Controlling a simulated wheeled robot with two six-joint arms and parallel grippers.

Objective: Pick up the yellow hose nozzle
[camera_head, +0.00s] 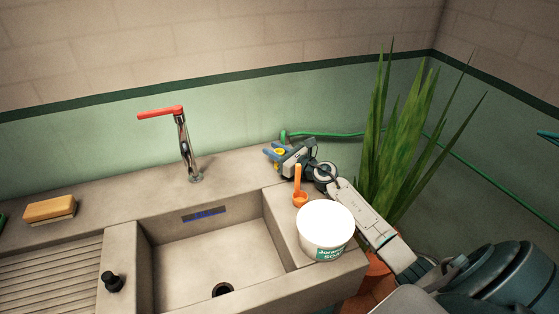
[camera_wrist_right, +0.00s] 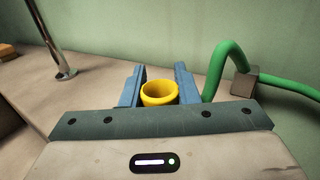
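The yellow hose nozzle (camera_wrist_right: 160,94) is a short, round, hollow piece. In the wrist view it fills the gap between the two blue fingers of my right gripper (camera_wrist_right: 160,86), which appear to touch it on both sides. In the head view the nozzle (camera_head: 279,152) shows as a small yellow patch between the fingers of my right gripper (camera_head: 275,151), at the counter's back right. Its lower part is hidden, and I cannot tell whether it rests on the counter. My left gripper is not in view.
A white tub (camera_head: 326,225) and an orange scoop (camera_head: 299,193) are close to my right arm. A green hose (camera_head: 335,134) runs along the wall behind a tall plant (camera_head: 395,140). The sink (camera_head: 215,255), tap (camera_head: 185,150) and yellow sponge (camera_head: 50,209) are to the left.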

